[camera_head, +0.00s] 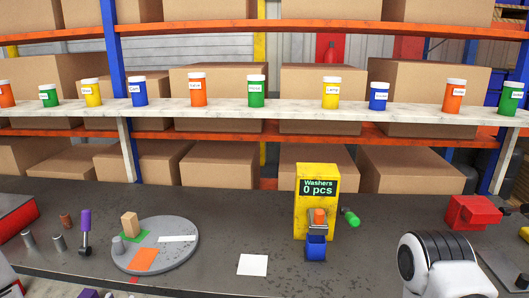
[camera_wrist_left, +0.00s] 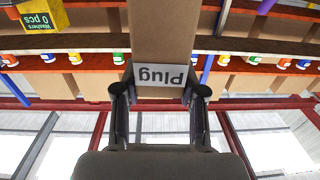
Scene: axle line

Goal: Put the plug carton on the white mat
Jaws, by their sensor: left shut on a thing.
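The plug carton (camera_wrist_left: 176,35) is a tall brown box with a white label reading "Plug", upside down in the left wrist view. My left gripper (camera_wrist_left: 160,91) is shut on it, with a finger at each side near the label. I cannot make out this gripper or the held carton in the head view. The white mat (camera_head: 253,264) is a small bare white square on the dark bench, in front of the yellow washer dispenser. My right arm (camera_head: 440,262) shows at lower right in the head view, its gripper out of the picture.
The washer dispenser (camera_head: 317,190) has a blue bin (camera_head: 316,247) in front, near the mat. A grey round plate (camera_head: 185,255) with a tan block (camera_head: 129,224) lies left. A red object (camera_head: 473,212) sits right. Bottles line the shelf (camera_head: 290,112). Bench around the mat is clear.

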